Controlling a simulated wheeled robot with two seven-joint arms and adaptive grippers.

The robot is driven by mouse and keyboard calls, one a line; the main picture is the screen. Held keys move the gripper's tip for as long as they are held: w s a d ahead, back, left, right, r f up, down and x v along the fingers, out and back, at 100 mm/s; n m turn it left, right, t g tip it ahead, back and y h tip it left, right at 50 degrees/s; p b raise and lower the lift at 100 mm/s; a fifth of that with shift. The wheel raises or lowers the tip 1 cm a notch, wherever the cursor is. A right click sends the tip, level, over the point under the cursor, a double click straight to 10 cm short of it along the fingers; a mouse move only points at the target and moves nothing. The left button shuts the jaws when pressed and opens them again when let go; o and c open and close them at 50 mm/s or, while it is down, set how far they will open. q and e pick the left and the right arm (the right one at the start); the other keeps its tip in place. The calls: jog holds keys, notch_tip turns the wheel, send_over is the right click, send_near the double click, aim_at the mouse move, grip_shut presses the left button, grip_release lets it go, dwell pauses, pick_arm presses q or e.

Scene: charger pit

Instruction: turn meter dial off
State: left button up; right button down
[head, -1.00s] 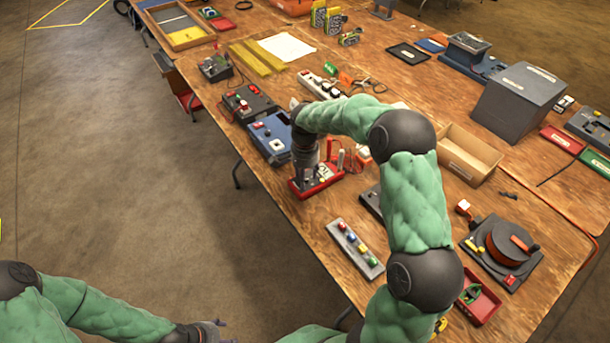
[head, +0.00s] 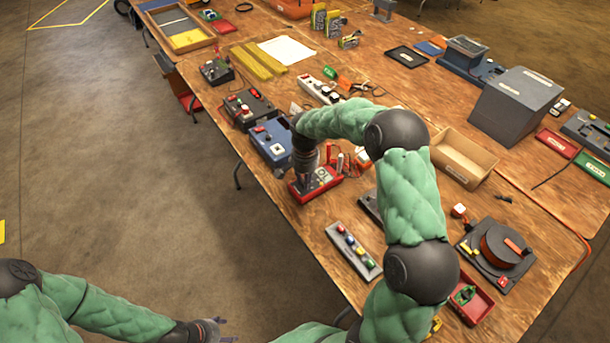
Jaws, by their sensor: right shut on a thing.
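The meter (head: 325,178) is a small red box lying on the wooden table near its left edge. My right gripper (head: 307,183) points down onto the meter's face and is shut on its dial. The gripper and wrist cover the dial, so its setting cannot be read. My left gripper (head: 222,330) is at the bottom edge, over the floor and away from the table. Its fingers look apart and empty.
A blue box (head: 272,143) sits just left of the meter, with a dark box (head: 248,107) behind it. Test leads and a red probe (head: 330,153) stand close behind. A grey button strip (head: 353,250) lies in front, with bare wood between. A cardboard tray (head: 463,158) is at right.

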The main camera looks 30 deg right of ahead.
jog(key=n+p, duration=0.3)
jog(key=n, duration=0.1)
jog(key=shift+r+n, duration=0.1)
jog(key=shift+n, duration=0.3)
jog(key=n+p, duration=0.3)
jog(key=n, duration=0.2)
jog(key=n+p, duration=0.2)
jog(key=n, duration=0.3)
jog(key=shift+n, duration=0.4)
jog(key=n+p, duration=0.2)
jog(key=n, duration=0.2)
jog(key=shift+n, duration=0.3)
jog(key=c, duration=1)
grip_release()
jog(key=shift+c, duration=0.2)
